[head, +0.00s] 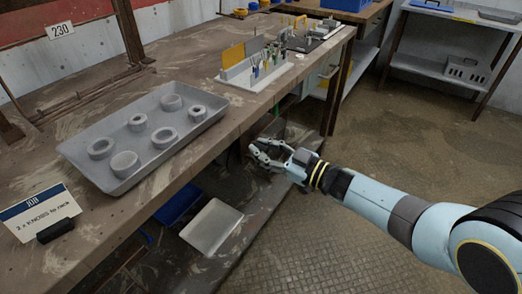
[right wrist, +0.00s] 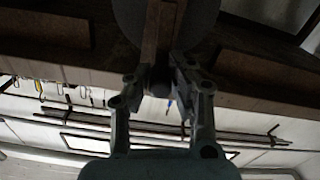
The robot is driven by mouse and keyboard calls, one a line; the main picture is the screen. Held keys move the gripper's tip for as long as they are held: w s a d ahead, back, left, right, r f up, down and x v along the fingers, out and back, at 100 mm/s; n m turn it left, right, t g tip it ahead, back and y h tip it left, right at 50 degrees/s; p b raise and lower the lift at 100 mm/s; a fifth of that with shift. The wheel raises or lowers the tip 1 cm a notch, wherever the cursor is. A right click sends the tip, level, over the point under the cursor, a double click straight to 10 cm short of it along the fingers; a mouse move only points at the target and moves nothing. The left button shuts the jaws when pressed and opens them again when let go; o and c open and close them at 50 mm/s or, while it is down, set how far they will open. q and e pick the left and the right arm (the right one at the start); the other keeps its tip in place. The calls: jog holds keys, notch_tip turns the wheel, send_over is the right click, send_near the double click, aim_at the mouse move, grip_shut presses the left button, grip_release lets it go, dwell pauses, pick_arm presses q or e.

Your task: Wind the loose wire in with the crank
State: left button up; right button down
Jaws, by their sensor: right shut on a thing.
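My right gripper (head: 262,152) is just off the front edge of the bench, low beside it. In the right wrist view its two fingers (right wrist: 160,88) are closed around a small dark knob-like part, which looks like the crank's handle (right wrist: 158,78). A brown bar (right wrist: 160,35) and a grey round disc (right wrist: 195,18) are right behind it. The crank is hard to make out in the head view, where the fingers and shadow cover it. I cannot make out the loose wire in either view. My left gripper is not in view.
A grey tray (head: 75,150) with several grey rings lies on the bench (head: 105,75). A job card (head: 38,214) stands at the front left. A white rack (head: 235,78) with small tools stands farther back. A pale tray (head: 212,226) lies under the bench. The floor (head: 300,235) at right is clear.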

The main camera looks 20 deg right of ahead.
jog(key=shift+d+f+m, duration=0.15)
jog(key=shift+d+m, duration=0.05)
jog(key=shift+m, duration=0.3)
jog(key=c, duration=1.2)
grip_release()
jog(key=shift+w, duration=0.1)
jog(key=shift+c, duration=0.2)
jog(key=shift+o, duration=0.4)
jog(key=shift+d, duration=0.1)
jog(key=v, duration=1.2)
